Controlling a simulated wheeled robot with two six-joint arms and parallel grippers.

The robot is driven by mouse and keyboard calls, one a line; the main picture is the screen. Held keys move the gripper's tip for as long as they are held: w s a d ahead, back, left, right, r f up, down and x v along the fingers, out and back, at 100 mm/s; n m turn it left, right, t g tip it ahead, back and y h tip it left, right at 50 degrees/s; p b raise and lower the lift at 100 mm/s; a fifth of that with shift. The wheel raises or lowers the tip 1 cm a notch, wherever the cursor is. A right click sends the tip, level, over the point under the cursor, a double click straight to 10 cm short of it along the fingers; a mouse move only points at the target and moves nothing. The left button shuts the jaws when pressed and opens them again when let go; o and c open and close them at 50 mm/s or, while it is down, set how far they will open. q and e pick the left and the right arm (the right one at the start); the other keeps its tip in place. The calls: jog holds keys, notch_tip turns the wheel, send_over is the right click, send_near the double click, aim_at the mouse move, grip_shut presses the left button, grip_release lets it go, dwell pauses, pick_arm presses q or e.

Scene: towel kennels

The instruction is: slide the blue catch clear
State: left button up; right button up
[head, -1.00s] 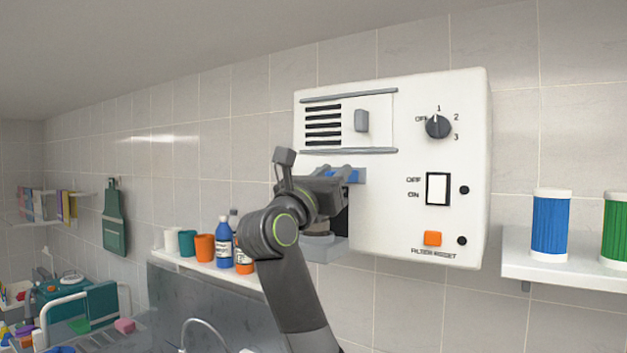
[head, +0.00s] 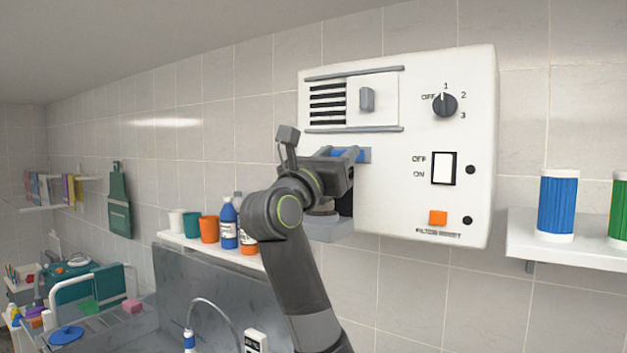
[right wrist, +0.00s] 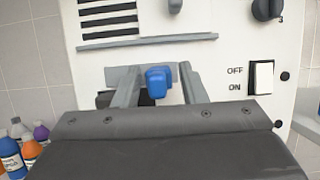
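The blue catch (head: 361,155) sits on a grey plate on the front of a white wall unit (head: 390,200), below the slotted vent. In the right wrist view the blue catch (right wrist: 158,82) shows as a blue block between my two grey fingers. My right gripper (right wrist: 161,76) is open around it, one finger on each side, with a narrow gap at both sides. In the head view my right gripper (head: 347,154) covers part of the catch. My left gripper is not in view.
Above the catch is a vent with a grey sliding knob (head: 367,99). To the right are a dial (head: 444,104), a white rocker switch (head: 443,168) and an orange button (head: 438,217). A grey ledge (head: 325,229) juts out below my gripper. A shelf with canisters (head: 557,205) stands at right.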

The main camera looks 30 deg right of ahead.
jog(key=b+v, duration=0.8)
jog(key=v, duration=0.8)
jog(key=shift+s+a, duration=0.2)
